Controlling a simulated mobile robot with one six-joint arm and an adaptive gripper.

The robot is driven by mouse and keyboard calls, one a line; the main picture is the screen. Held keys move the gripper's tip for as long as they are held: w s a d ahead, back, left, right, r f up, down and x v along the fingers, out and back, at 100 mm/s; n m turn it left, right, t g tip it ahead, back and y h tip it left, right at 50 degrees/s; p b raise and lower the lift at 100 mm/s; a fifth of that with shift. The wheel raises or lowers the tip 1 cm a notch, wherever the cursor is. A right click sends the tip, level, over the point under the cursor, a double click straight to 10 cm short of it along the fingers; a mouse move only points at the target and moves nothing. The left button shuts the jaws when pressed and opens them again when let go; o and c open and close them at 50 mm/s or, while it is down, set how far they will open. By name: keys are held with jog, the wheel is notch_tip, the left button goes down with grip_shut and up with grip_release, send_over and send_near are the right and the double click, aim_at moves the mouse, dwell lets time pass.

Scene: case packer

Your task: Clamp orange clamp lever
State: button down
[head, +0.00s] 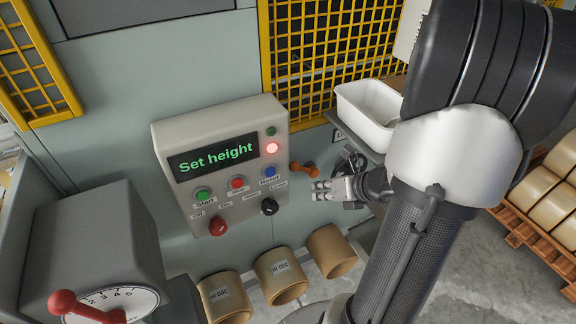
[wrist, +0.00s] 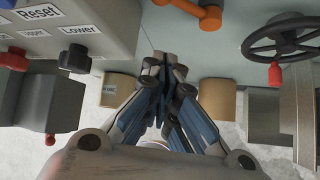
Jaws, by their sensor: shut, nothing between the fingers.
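In the wrist view the orange lever (wrist: 208,16) shows at the top edge, partly cut off. My gripper (head: 318,190) is just below and to the right of the lever in the head view, apart from it as far as I can see. In the wrist view my gripper (wrist: 168,62) has its fingers together with nothing between them, and the lever lies above and to the right of the fingertips.
A black handwheel (wrist: 284,36) with a red handle is right of the fingers. A black selector knob (wrist: 75,58) is to their left. Cardboard tubes (head: 281,277) stand below the box. A white bin (head: 365,108) is behind my gripper. A red-handled dial (head: 108,304) is at lower left.

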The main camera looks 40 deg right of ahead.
aim_at(303, 169)
jog(key=shift+s+a+r+n+y, duration=0.15)
jog(key=shift+s+a+n+y, duration=0.1)
jog(key=shift+a+n+y, duration=0.15)
jog(key=shift+w, duration=0.15)
jog(key=b+x, duration=0.3)
jog(key=x, duration=0.7)
jog(key=r+p, duration=0.1)
jog(key=w+d+r, duration=0.1)
jog(key=d+r+p, duration=0.1)
jog(key=shift+w+r+p, duration=0.2)
jog(key=shift+w+p, duration=0.05)
jog(key=shift+p, duration=0.05)
